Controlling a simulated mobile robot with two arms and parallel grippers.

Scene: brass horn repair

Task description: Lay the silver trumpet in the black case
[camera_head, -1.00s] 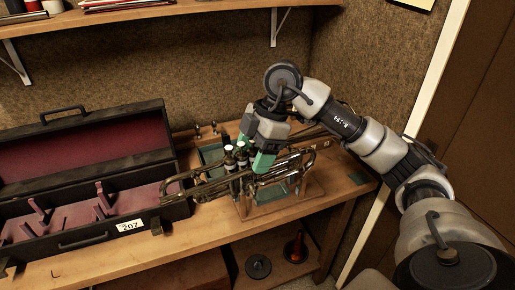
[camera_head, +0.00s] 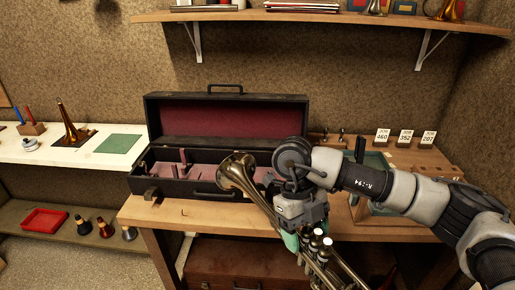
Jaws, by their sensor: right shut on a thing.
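The silver trumpet (camera_head: 259,197) hangs in front of the bench, tilted. Its flared bell points up and left, and its valves and tubing run down to the bottom edge. The finish looks brownish in this light. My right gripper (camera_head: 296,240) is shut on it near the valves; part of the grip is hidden. The black case (camera_head: 165,187) stands open on the bench behind the bell, lid up, with dark red lining and pink upright supports. The bell overlaps the case's front in the picture and looks nearer to me. My left gripper is not in view.
The wooden bench (camera_head: 150,213) has a narrow bare strip before the case. Numbered cards (camera_head: 405,137) and a wooden stand (camera_head: 365,212) are at right, partly behind my arm. A white counter (camera_head: 60,153) at left holds a brass bell piece (camera_head: 70,118). A shelf (camera_head: 320,17) hangs above.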

